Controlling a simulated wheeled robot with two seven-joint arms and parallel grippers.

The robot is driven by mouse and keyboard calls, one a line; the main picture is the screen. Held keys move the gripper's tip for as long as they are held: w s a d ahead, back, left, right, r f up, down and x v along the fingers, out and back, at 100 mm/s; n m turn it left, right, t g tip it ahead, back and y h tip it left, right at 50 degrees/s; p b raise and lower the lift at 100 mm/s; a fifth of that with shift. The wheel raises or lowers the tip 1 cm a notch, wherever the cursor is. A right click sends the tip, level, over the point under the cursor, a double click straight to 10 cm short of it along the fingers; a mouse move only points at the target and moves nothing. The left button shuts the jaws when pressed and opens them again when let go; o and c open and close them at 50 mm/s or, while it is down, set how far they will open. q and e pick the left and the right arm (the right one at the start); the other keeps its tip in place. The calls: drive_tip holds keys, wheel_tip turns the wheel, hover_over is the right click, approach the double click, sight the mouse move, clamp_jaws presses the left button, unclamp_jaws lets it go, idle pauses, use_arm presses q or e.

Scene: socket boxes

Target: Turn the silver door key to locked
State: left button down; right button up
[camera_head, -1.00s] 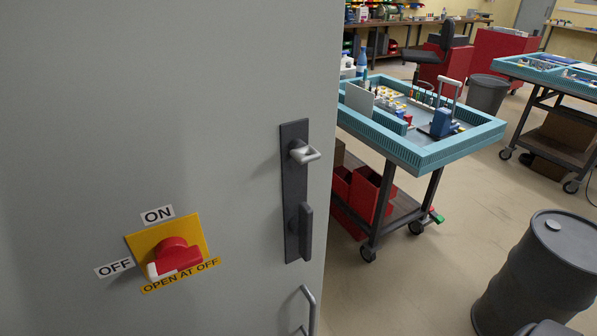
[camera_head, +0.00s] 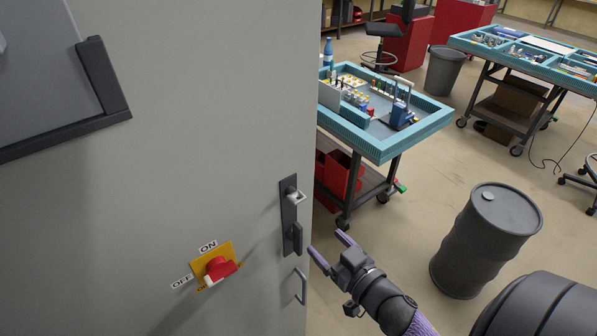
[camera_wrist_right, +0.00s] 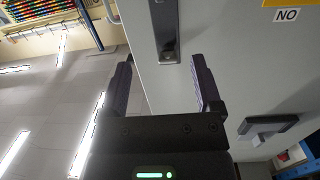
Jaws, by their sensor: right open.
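The silver key (camera_head: 297,196) sits in the upper part of a dark lock plate (camera_head: 288,215) near the right edge of a grey cabinet door (camera_head: 200,140). Its bow sticks out toward the right. A dark upright handle (camera_head: 297,238) is below it on the same plate. My right gripper (camera_head: 325,243) is open and empty, right of and a little lower than the plate, apart from it. In the right wrist view the plate (camera_wrist_right: 165,28) shows beyond the two spread fingers; I cannot make out the key clearly there. My left gripper is not in view.
A red rotary switch (camera_head: 219,268) on a yellow plate, with ON and OFF labels, is lower left on the door. A grey pull handle (camera_head: 301,286) is below the lock plate. A teal-rimmed cart (camera_head: 385,152) and dark barrel (camera_head: 487,240) stand to the right, with open floor between.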

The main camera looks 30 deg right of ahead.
drive_tip(key=t+y, duration=0.1)
approach(301, 201)
drive_tip(key=w, duration=0.8)
drive_tip(key=w+a+p, duration=0.1)
drive_tip(key=w, duration=0.2)
drive_tip(key=shift+w, duration=0.15)
drive_tip(key=shift+c, duration=0.3)
drive_tip(key=shift+n, duration=0.3)
clamp_jaws()
